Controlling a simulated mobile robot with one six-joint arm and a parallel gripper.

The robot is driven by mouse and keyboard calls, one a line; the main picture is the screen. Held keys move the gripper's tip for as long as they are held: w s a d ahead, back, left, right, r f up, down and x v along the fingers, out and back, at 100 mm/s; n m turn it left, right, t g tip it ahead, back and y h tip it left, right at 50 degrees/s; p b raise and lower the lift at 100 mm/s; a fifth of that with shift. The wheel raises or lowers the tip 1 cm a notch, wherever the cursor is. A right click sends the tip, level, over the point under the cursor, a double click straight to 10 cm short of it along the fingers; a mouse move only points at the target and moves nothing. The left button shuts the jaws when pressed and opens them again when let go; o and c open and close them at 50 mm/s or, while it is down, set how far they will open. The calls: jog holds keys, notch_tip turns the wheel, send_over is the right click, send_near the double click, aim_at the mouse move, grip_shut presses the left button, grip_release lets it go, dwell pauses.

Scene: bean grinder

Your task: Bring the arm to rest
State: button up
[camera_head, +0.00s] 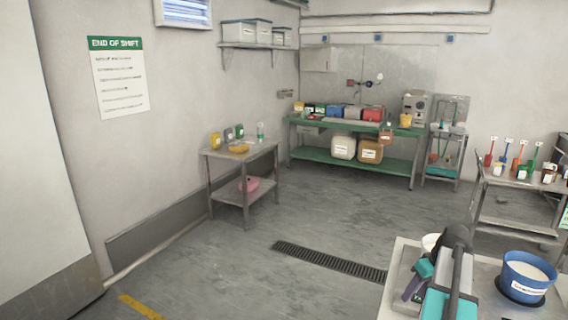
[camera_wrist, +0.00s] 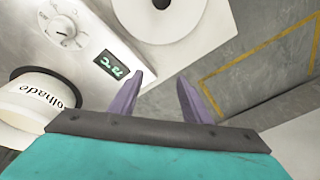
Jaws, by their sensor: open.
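My gripper (camera_wrist: 160,85) is open, its two purple fingers apart with nothing between them in the wrist view. In the head view my gripper (camera_head: 408,289) and teal arm links are at the lower right, over a pale-topped table (camera_head: 395,300). Below the fingers in the wrist view is a pale appliance (camera_wrist: 90,20) with a knob and a small green-lit display. A white round part (camera_wrist: 200,8) with a dark centre is at its top. The fingers appear apart from it.
A white labelled tub (camera_wrist: 40,108) stands beside the appliance. A blue bucket (camera_head: 527,277) with pale contents sits right of my arm. A steel cart (camera_head: 500,205) with scoops is behind. The floor (camera_head: 250,285) left of the table is open, crossed by a drain grate (camera_head: 330,261).

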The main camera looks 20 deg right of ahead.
jog(key=w+a+f+g, duration=0.1)
jog(key=w+a+f, duration=0.3)
jog(key=a, duration=0.4)
jog(key=w+a+f, duration=0.4)
jog(key=a, duration=0.5)
jog(key=w+a+f+g, duration=0.1)
jog(key=w+a+f, duration=0.35)
jog(key=a, duration=0.35)
jog(key=s+a+f, duration=0.1)
jog(key=a+f, duration=0.3)
jog(key=a, duration=0.5)
jog(key=s+a+f+n+h, duration=0.1)
jog(key=a+f, duration=0.2)
jog(key=a, duration=0.5)
jog(key=s+a+f, duration=0.1)
jog(key=a+f, duration=0.3)
jog(key=a, duration=0.5)
jog(key=s+f+g+b, duration=0.6)
jog(key=s+f+b, duration=0.4)
jog(key=s+f, duration=1.5)
notch_tip(320, 180, down, 3)
jog(key=shift+s+d+r, duration=0.1)
jog(key=shift+s+d, duration=0.05)
jog(key=shift+s, duration=0.1)
jog(key=shift+c, duration=0.5)
